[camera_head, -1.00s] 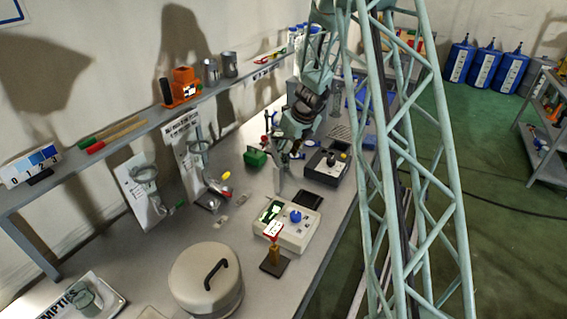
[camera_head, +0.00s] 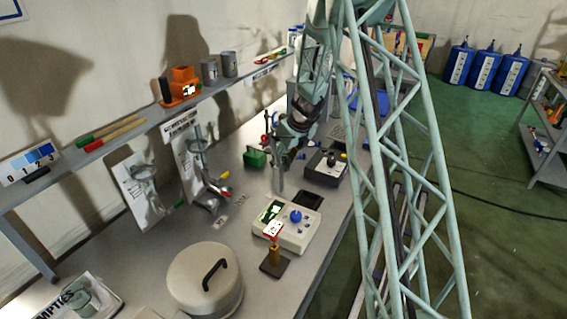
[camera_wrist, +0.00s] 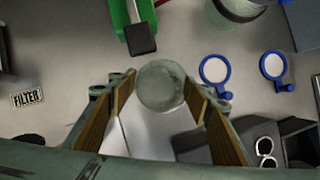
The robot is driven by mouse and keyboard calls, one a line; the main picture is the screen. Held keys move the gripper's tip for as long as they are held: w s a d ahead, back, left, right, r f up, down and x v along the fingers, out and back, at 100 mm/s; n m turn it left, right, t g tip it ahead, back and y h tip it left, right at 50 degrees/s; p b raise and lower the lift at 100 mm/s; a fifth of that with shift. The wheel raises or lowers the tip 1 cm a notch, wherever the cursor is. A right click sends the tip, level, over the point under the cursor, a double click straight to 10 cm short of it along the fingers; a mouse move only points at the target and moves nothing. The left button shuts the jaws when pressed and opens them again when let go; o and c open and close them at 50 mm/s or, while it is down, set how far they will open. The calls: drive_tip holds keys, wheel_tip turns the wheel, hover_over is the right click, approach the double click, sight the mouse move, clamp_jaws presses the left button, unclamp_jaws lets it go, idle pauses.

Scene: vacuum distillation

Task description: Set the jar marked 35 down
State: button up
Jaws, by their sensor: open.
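My gripper (camera_wrist: 158,92) is open in the wrist view, with a brown-padded finger on each side. A round, clear glass piece (camera_wrist: 160,84) shows between the fingertips, seen from above. It may be the jar marked 35, but no number is readable on it. A gap shows between it and at least the right finger; I cannot tell whether the left finger touches it. In the head view my gripper (camera_head: 283,160) is small and blurred over the middle of the bench, and the jar cannot be made out there.
A green object (camera_wrist: 130,18) and two blue-rimmed rings (camera_wrist: 215,69) lie close by, with a dark box (camera_wrist: 285,140) at right. The bench (camera_head: 150,240) also holds a white device with a blue knob (camera_head: 288,222) and a round lidded pot (camera_head: 205,282). A shelf runs along the wall.

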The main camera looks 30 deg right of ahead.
drive_tip(key=shift+c, duration=0.5)
drive_tip(key=c, duration=0.9)
drive_tip(key=shift+r, duration=0.2)
drive_tip(key=shift+r+p, duration=1.95)
drive_tip(key=shift+r, duration=2.85)
